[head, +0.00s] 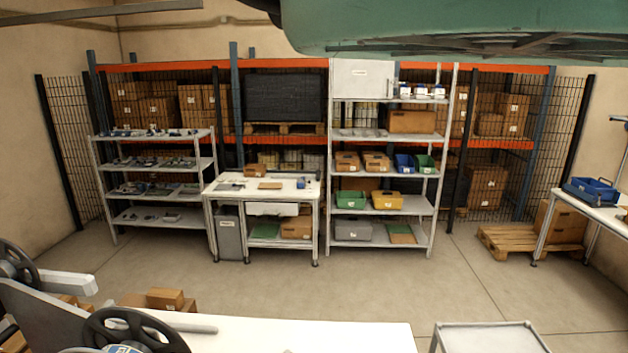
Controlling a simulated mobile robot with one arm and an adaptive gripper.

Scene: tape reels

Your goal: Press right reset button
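I cannot make out any reset button in the head view. At the lower left are two black spoked reels, one at the left edge (17,262) and one nearer the bottom (135,332). The lower reel is cut by the frame's bottom edge. They sit by a light grey machine body (50,318), which is cut off by the left edge. My gripper is not in view.
A white table top (300,336) fills the bottom middle, with a grey cart (488,338) to its right. Shelving (382,222) and a workbench (262,188) stand along the back. A wooden pallet (505,245) lies at right. The middle floor is clear.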

